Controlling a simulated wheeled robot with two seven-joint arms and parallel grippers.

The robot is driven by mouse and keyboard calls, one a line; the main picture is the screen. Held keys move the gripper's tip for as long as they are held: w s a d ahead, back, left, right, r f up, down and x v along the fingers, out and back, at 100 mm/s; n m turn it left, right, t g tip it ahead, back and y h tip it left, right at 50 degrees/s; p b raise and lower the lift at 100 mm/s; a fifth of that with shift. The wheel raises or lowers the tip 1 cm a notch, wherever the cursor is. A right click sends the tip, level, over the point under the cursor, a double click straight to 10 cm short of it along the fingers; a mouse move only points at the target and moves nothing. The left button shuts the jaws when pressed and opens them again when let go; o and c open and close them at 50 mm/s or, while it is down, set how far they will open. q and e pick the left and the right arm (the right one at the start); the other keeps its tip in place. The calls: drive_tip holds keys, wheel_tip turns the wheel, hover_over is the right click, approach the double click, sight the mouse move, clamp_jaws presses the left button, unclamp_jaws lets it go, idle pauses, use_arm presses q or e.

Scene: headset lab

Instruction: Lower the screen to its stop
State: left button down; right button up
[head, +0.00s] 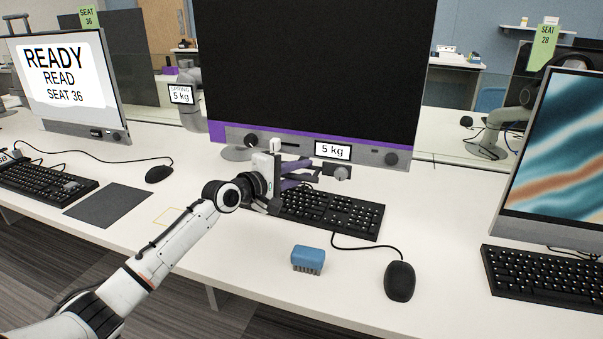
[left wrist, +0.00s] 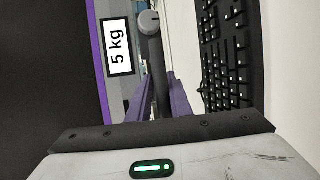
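The screen (head: 310,65) is the large black central monitor with a purple strip and a grey lower bezel. It stands upright, its lower edge a little above the desk behind the keyboard. A grey bar handle with a round knob end (head: 342,172) sits below the bezel; it also shows in the left wrist view (left wrist: 150,22). My left gripper (head: 316,171) reaches in from the left. Its purple fingers (left wrist: 164,95) lie close on both sides of the bar and appear shut on it. The contact faces are hidden. My right gripper is not in view.
A "5 kg" label (head: 332,151) is on the bezel. A keyboard (head: 335,212) lies just below my gripper. A blue brush-like block (head: 308,259) and a mouse (head: 399,281) lie in front. Other monitors stand left (head: 65,80) and right (head: 560,150).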

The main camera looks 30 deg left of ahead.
use_arm(q)
wheel_tip(320, 180, down, 5)
drive_tip(key=shift+s+d+f+b, duration=0.15)
drive_tip(key=shift+f+b, duration=0.05)
drive_tip(key=shift+b, duration=1)
drive_tip(key=shift+f, duration=0.15)
drive_tip(key=c, duration=1.9)
unclamp_jaws()
drive_tip(key=shift+r, duration=0.25)
drive_tip(key=shift+o, duration=0.7)
drive_tip(key=shift+r, duration=0.25)
drive_tip(key=shift+a+r, duration=0.2)
drive_tip(key=p+v, duration=0.2)
drive_tip(key=v, duration=0.8)
drive_tip(key=shift+f, duration=0.25)
drive_tip(key=shift+s+d, duration=0.1)
